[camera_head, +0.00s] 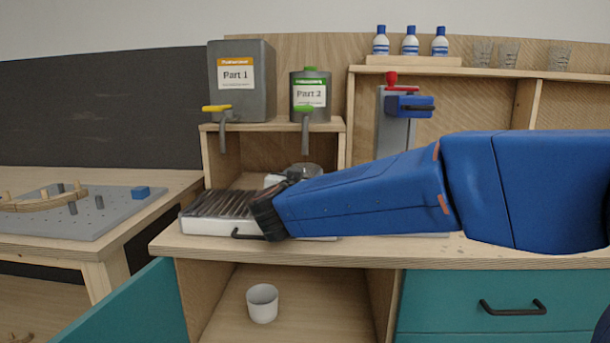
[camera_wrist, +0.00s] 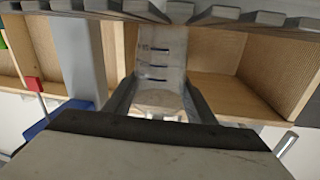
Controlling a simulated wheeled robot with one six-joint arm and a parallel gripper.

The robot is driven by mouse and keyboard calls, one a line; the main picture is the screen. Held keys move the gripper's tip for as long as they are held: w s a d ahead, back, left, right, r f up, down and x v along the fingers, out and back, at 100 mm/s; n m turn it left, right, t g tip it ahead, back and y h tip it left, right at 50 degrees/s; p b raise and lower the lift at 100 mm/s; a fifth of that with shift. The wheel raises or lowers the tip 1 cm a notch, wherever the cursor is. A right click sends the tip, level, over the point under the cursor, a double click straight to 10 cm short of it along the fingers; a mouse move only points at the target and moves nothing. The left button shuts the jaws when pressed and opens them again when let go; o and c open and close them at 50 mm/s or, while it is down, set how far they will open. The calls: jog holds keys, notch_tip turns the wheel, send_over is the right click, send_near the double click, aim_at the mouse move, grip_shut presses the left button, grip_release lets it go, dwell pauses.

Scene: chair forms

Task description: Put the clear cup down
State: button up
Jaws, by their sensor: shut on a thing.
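The clear cup (camera_wrist: 160,62) shows between my gripper's two grey fingers in the wrist view. It has short dark-blue marks on its side. My gripper (camera_wrist: 160,92) is shut on it. The cup's far end is close to the grey slats of the slatted tray (camera_wrist: 245,14), but I cannot tell whether they touch. In the head view the slatted tray (camera_head: 212,204) sits on the bench at the left, and my blue arm reaches towards it from the right. The cup is mostly hidden there behind my wrist.
Part 1 (camera_head: 250,80) and Part 2 (camera_head: 318,98) containers with taps stand on a raised wooden shelf (camera_head: 213,150) behind the tray. A red-and-blue clamp stand (camera_head: 392,130) is behind my arm. A white cup (camera_head: 262,303) stands in the open compartment below.

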jog(key=shift+f, duration=0.15)
jog(key=o, duration=0.8)
jog(key=s, duration=0.4)
jog(key=s+a, duration=0.1)
jog(key=s, duration=0.3)
jog(key=s+a, duration=0.1)
jog(key=s, duration=0.3)
